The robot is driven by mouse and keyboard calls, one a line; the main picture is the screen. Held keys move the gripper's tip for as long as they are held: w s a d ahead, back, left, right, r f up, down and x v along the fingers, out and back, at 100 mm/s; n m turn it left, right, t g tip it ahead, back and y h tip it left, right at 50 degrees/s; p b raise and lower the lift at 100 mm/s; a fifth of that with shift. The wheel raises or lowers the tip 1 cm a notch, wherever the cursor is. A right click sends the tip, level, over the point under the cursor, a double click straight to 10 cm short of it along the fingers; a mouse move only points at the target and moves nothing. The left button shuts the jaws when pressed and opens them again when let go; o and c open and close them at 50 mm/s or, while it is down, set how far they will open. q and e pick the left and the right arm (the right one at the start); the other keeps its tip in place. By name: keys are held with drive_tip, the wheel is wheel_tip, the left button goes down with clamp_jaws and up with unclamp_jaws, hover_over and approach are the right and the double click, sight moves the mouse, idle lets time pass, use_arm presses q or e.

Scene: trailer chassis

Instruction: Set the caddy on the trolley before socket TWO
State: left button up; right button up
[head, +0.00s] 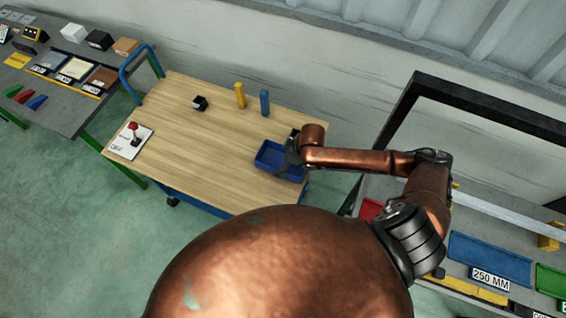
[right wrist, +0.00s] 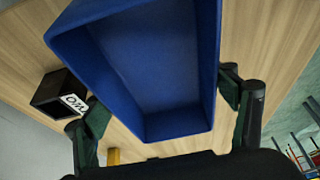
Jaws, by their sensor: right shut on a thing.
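The caddy, an open blue tray (head: 268,163), is at the right end of the wooden-topped trolley (head: 190,150). My right gripper (head: 293,150) is shut on the caddy at its right side in the head view. In the right wrist view the empty blue caddy (right wrist: 155,60) fills the middle, with a finger on each side. I cannot tell whether its base touches the trolley top. My left gripper is out of view.
On the trolley stand a yellow post (head: 240,95), a blue post (head: 264,103), a small black block (head: 200,103) and a red-topped lever on an OFF plate (head: 130,140). The middle of the top is clear. A bench with blue and green bins (head: 490,258) is at right.

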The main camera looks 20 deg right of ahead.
drive_tip(key=shift+a+f, duration=0.1)
drive_tip(key=shift+f, duration=0.75)
drive_tip(key=o, duration=1.3)
drive_tip(key=shift+f, duration=0.1)
drive_tip(key=v, duration=1.2)
drive_tip(key=shift+p, duration=0.3)
